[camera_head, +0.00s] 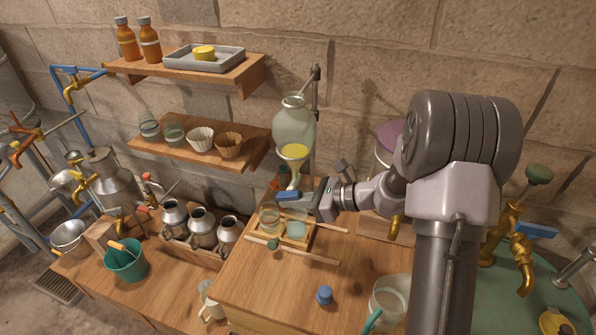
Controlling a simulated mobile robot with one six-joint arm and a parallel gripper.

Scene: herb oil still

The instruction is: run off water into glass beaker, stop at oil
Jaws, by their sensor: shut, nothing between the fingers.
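The glass separating vessel (294,122) hangs on a stand against the wall. A yellow layer (293,151) shows in its lower part, above a narrow pale outlet. A blue tap handle (288,196) lies sideways at the outlet. My gripper (309,204) is shut and empty, just right of the blue handle; I cannot tell whether it touches it. A clear glass beaker (269,220) stands below the tap on a small wooden tray (298,241). A second glass with pale green contents (295,230) stands to its right. Any stream from the outlet cannot be made out.
Wooden rods stick out from the tray. Metal cans (202,226) stand left. Brass taps (520,249) are right. My arm fills the right middle.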

